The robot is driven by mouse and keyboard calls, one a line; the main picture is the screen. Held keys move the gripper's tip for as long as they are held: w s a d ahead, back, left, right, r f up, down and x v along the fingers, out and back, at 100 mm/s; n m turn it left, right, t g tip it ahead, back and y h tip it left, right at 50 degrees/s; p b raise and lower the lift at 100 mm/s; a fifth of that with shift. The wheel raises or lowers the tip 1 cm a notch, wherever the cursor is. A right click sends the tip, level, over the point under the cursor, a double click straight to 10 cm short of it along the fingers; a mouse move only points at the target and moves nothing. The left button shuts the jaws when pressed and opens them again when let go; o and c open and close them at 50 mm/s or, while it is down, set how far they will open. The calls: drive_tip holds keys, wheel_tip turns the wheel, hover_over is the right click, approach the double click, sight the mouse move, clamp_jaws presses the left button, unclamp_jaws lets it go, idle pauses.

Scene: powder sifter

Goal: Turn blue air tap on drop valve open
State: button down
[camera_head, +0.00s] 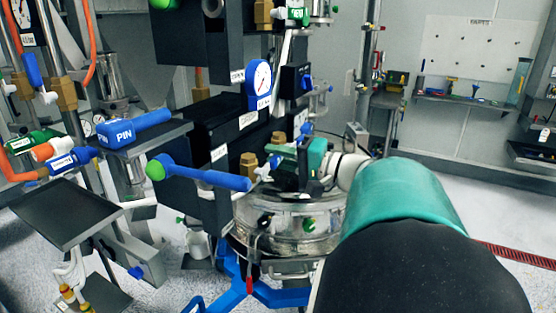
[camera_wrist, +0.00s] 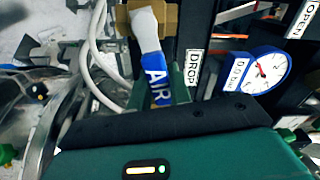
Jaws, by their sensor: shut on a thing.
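The blue air tap (camera_wrist: 157,80) shows in the wrist view as a blue handle lettered AIR, with a white neck running up to a brass-coloured block (camera_wrist: 165,17). A DROP label (camera_wrist: 193,68) is on the dark panel just right of it. My gripper (camera_wrist: 160,99) is shut on the blue handle, with a dark green finger showing beside it. The lower end of the handle is hidden by my gripper's body. In the head view my gripper (camera_head: 302,168) is at the valve block above the round steel vessel, and the tap is mostly hidden there.
A blue-rimmed gauge (camera_wrist: 262,70) is close at right in the wrist view. In the head view, a blue lever with a green knob (camera_head: 205,177) sticks out left of my gripper. The steel vessel (camera_head: 290,225) is below. Open floor lies at right.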

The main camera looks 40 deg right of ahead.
sight(274, 158)
drive_tip(key=r+n, duration=0.1)
drive_tip(key=n, duration=0.2)
drive_tip(key=shift+s+a+r+n, duration=0.15)
drive_tip(key=shift+a+r+n, duration=0.2)
drive_tip(key=shift+r+n, duration=0.05)
drive_tip(key=n, duration=0.1)
drive_tip(key=a+r+n, duration=0.1)
drive_tip(key=n, duration=0.2)
drive_tip(key=shift+s+a+r+n, duration=0.25)
drive_tip(key=shift+s+r+n, duration=0.05)
drive_tip(key=shift+r, duration=0.05)
drive_tip(key=n, duration=0.1)
drive_tip(key=a+n, duration=0.2)
drive_tip(key=n, duration=0.1)
drive_tip(key=shift+s+r, duration=0.3)
drive_tip(key=shift+r, duration=0.1)
drive_tip(key=shift+s+a+n, duration=0.15)
drive_tip(key=shift+a+n, duration=0.15)
drive_tip(key=shift+n, duration=0.4)
drive_tip(key=shift+s+a+n, duration=0.1)
drive_tip(key=shift+a+n, duration=0.15)
drive_tip(key=shift+n, duration=0.45)
drive_tip(key=c, duration=1.3)
unclamp_jaws()
